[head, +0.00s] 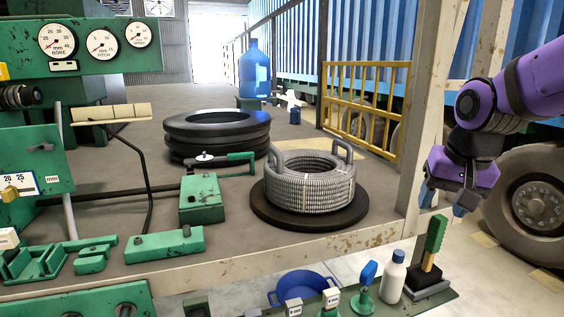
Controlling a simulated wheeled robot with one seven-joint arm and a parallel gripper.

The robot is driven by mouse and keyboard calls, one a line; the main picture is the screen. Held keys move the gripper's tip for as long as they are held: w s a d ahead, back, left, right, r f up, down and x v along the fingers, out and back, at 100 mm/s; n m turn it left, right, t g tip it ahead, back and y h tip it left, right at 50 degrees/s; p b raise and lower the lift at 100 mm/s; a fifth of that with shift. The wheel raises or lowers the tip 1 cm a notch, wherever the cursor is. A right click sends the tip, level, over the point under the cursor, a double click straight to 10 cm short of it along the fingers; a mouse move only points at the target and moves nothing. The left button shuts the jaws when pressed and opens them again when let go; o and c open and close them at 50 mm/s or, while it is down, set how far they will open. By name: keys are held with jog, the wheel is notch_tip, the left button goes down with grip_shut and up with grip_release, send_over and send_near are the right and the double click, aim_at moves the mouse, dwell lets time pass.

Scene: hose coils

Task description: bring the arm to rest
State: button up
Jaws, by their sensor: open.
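My gripper (443,202) hangs at the right of the head view, below my purple arm, with its fingers pointing down. It is open, and nothing shows between its fingers. It is to the right of the worn metal frame post (419,110) and well apart from the hose coil. The grey ribbed hose coil (311,186) lies on a dark round base (270,211), with grey curved bars standing up at its sides.
Below my gripper stand a green-handled brush (434,240) and a white bottle (393,277) on a green shelf. Green machinery with dials (102,42) fills the left. Black tires (216,132) lie behind the coil. A truck wheel (538,203) is at far right.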

jog(key=s+d+r+n+t, duration=0.1)
jog(key=s+r, duration=0.1)
jog(key=s, duration=0.5)
jog(key=s+d+r+n+t, duration=0.1)
jog(key=s+r+n, duration=0.1)
jog(key=s, duration=0.5)
jog(key=shift+s+n+h, duration=0.25)
jog(key=shift+n+h, duration=0.05)
